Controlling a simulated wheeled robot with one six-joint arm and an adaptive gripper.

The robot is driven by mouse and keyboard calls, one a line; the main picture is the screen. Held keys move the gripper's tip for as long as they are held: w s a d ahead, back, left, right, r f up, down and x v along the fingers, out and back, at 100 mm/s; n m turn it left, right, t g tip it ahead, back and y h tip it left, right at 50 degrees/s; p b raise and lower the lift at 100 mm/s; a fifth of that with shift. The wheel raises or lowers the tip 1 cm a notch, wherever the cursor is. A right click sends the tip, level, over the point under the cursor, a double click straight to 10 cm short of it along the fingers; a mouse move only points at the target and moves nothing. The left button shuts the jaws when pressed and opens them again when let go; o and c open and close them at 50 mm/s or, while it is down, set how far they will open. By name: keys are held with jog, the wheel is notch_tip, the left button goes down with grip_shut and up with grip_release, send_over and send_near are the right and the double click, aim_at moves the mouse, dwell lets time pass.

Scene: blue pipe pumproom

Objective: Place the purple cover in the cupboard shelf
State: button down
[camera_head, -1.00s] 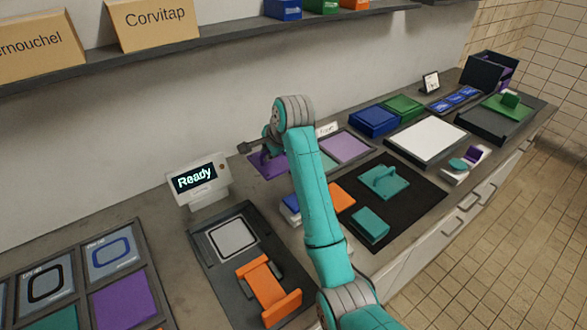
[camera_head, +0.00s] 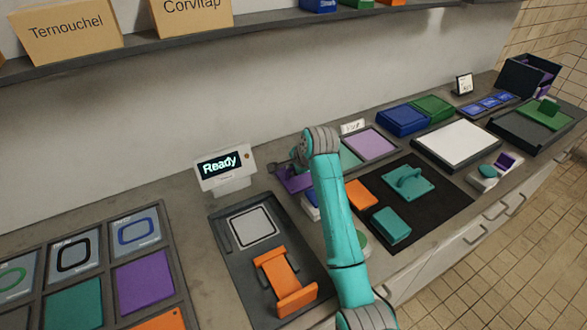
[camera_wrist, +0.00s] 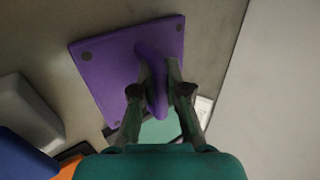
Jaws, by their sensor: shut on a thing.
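The purple cover (camera_wrist: 105,75) is a flat square plate with a raised handle. My gripper (camera_wrist: 162,75) is shut on that handle in the wrist view, one finger on each side. In the head view the purple cover (camera_head: 291,180) shows only in part beside my gripper (camera_head: 280,166), close to the counter near the wall. I cannot tell whether it touches the counter. No cupboard shelf can be made out for certain; a long wall shelf (camera_head: 110,52) runs above the counter.
A white display reading "Ready" (camera_head: 222,168) stands left of the cover. A dark fixture with an orange clamp (camera_head: 283,280) lies in front. A black mat (camera_head: 440,208) with teal parts lies to the right. Cardboard boxes (camera_head: 70,30) stand on the wall shelf.

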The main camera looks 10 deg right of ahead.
jog(key=c, duration=1.2)
grip_release()
jog(key=shift+f, duration=0.1)
